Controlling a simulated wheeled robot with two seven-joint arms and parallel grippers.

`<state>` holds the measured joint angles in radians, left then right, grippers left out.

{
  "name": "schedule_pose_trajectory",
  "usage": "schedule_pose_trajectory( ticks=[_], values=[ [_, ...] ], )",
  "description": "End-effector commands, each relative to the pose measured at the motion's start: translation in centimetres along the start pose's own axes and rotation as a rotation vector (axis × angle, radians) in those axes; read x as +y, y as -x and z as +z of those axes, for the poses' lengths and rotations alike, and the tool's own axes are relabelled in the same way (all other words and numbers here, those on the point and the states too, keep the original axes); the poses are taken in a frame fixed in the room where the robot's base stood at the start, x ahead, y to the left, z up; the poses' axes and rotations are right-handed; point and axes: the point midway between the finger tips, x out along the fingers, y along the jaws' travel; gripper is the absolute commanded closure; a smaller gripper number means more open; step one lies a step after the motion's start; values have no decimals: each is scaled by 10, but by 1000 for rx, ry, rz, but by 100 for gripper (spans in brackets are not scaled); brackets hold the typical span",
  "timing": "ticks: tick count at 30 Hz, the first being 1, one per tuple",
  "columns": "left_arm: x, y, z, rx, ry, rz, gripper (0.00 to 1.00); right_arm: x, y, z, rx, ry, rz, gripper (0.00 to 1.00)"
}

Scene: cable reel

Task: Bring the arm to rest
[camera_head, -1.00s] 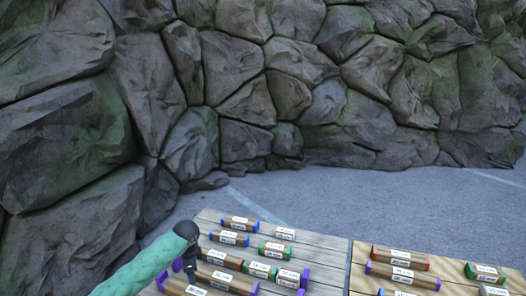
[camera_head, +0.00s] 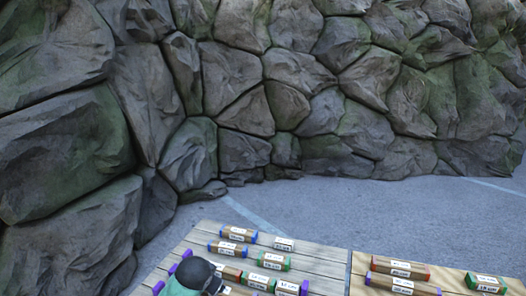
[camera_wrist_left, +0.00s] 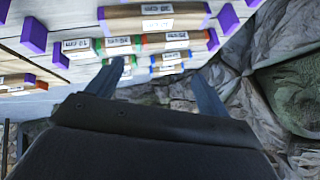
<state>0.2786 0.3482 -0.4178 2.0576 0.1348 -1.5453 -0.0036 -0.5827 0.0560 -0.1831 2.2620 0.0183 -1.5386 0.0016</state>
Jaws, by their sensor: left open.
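My left arm comes in at the bottom of the head view as a teal sleeve (camera_head: 182,288) with a black joint (camera_head: 203,272). The joint is in front of part of the left wooden table (camera_head: 320,262). In the left wrist view my left gripper (camera_wrist_left: 156,68) is open, with its two dark fingers apart. Nothing is between them that I can see held. Brown reels with coloured ends and white labels lie beyond the fingers, among them a purple-ended reel (camera_wrist_left: 185,15). My right gripper is not in view.
Several labelled reels lie on the left table, such as a blue-ended one (camera_head: 238,235) and a green-ended one (camera_head: 274,261). A second table (camera_head: 357,262) at right carries more, including a red-ended one (camera_head: 400,267). Grey pavement (camera_head: 330,212) and a rock wall (camera_head: 250,90) lie behind.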

Motion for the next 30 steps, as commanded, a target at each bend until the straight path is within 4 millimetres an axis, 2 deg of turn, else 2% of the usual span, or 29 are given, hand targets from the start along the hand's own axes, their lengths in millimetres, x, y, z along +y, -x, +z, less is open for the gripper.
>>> schedule_pose_trajectory(
  ticks=[1, 8, 17, 23, 30],
  values=[
    [10, 3, 13, -1, 25, 8, 20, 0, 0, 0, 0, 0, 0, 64],
    [43, 14, 71, -24, 109, 31, 20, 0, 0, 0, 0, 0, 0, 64],
    [89, 26, 159, -109, 215, 82, 20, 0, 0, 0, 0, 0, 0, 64],
    [126, 33, 224, -194, 280, 133, 20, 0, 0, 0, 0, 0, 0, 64],
    [180, 41, 310, -331, 342, 199, 20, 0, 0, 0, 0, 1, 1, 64]
  ],
)
